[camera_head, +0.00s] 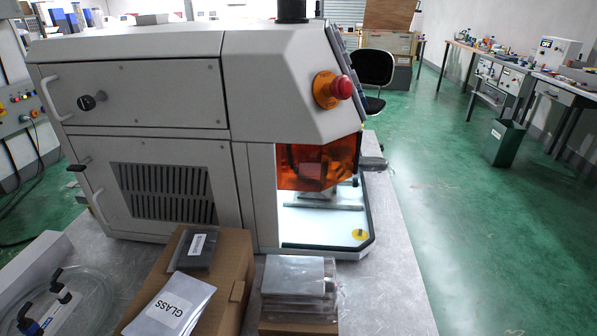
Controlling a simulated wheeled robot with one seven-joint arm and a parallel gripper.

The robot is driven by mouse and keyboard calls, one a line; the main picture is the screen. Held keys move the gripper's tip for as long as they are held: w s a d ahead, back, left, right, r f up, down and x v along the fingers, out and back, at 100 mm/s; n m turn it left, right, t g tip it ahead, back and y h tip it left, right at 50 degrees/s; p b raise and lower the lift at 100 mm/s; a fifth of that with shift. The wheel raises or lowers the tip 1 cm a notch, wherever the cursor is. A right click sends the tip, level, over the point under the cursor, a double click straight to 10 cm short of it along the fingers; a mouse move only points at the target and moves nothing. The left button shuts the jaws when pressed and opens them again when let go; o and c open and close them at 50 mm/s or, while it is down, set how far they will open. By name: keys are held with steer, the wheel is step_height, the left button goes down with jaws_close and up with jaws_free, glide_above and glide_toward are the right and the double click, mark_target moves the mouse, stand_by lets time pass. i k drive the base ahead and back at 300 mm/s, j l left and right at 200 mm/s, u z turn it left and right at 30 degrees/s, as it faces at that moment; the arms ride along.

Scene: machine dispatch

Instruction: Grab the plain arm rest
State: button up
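I cannot clearly pick out a plain arm rest in the head view. A dark grey flat block (195,249) with a white barcode label lies on a cardboard box (232,272) in front of the machine. A stack of clear-wrapped grey flat pieces (296,275) sits right of that box, on another low box. I cannot tell whether any of these is the arm rest. My gripper is not in view.
A large grey machine (145,97) with a red button (341,87) and an orange guard fills the table's (400,290) left and middle. A white GLASS sheet (170,305) lies on the cardboard box. A black chair (372,68) stands behind. Green floor is open at right.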

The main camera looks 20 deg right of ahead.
mark_target(371, 167)
steer(key=l+z, duration=0.35)
steer(key=i+l+u, duration=0.15)
steer(key=l, duration=0.85)
steer(key=l+u, duration=0.15)
steer(key=l, duration=0.85)
steer(key=i+l+u, duration=0.1)
steer(key=i+l, duration=0.15)
steer(key=i+l+u, duration=0.1)
steer(key=i+l, duration=0.15)
steer(key=l, duration=0.25)
steer(key=i+l+u, duration=0.15)
steer(key=l, duration=0.25)
steer(key=i+l+u, duration=0.1)
steer(key=i+l, duration=0.4)
steer(key=i, duration=0.15)
steer(key=i+l+u, duration=0.1)
steer(key=i, duration=0.2)
